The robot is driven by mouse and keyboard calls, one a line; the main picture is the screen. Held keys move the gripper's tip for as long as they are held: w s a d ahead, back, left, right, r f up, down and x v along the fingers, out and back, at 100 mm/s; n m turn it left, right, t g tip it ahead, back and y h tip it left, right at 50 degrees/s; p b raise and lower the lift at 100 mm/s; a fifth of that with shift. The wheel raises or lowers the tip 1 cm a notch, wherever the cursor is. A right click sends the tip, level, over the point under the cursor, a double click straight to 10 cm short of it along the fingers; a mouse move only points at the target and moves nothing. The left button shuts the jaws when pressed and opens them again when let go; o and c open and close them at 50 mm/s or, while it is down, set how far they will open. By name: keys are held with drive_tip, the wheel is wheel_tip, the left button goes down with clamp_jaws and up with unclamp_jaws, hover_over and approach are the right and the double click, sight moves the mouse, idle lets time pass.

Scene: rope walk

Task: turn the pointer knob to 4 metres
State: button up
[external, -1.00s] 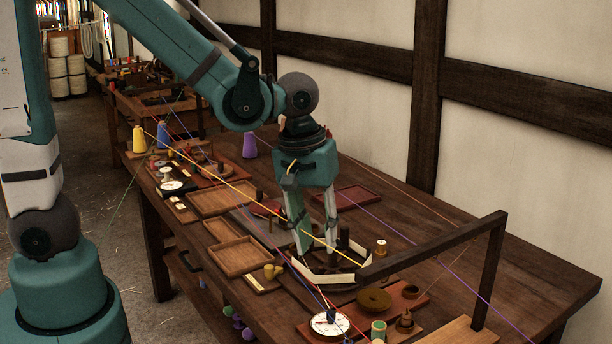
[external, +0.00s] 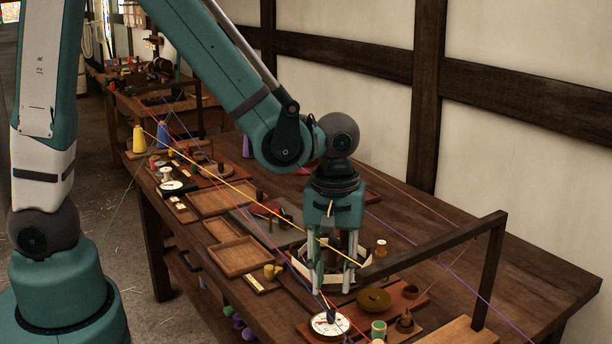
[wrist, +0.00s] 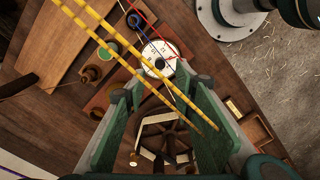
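A round white dial (external: 324,326) with dark marks sits near the front edge of the bench, with a small dark knob (external: 331,315) on it. In the wrist view the dial (wrist: 172,50) lies just beyond my fingertips, with a dark round centre (wrist: 160,62). I cannot read its numbers or setting clearly. My gripper (external: 333,288) points down behind the dial, over a low round fixture with cream walls (external: 303,268). Its two fingers are apart, with nothing visibly held.
A yellow cord (external: 240,188) crosses close to my gripper; red and blue cords run towards the near dial. A dark wooden frame (external: 440,243) stands to the right. A brown disc (external: 374,300) and a green spool (external: 378,329) sit beside the dial. Wooden trays (external: 240,257) lie left.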

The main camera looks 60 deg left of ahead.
sight(331, 312)
drive_tip(key=shift+f, duration=0.15)
drive_tip(key=shift+f+b, duration=0.6)
drive_tip(key=shift+f, duration=3.15)
clamp_jaws()
